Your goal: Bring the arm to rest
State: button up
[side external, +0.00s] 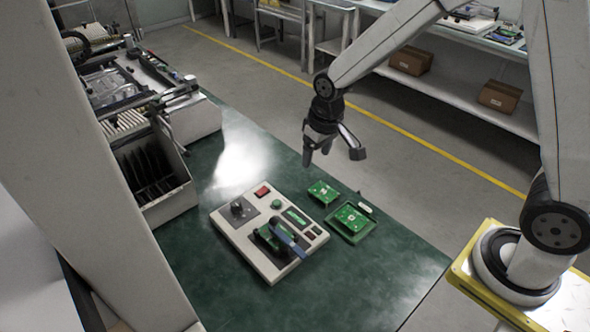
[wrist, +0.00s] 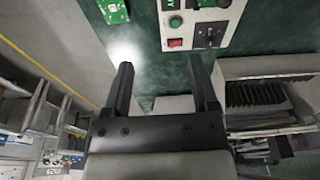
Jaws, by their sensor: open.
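My gripper (side external: 333,148) hangs in the air above the far edge of the green table (side external: 375,280), well clear of everything on it. Its two dark fingers stand apart with nothing between them. The gripper also shows in the wrist view (wrist: 165,75), where the gap between the fingers is empty and the green table lies below.
A beige test box (side external: 232,237) with a dark clamp stands on the table. Two green circuit boards lie to its right, one bare (side external: 322,193) and one in a green tray (side external: 367,231). A bin with dark slots (side external: 172,210) stands left. The table's front right is clear.

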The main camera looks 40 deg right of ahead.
jog(key=s+d, duration=0.3)
jog(key=s, duration=1)
jog(key=shift+s+d+r+t, duration=0.25)
jog(key=shift+r+t, duration=0.1)
jog(key=shift+t, duration=0.05)
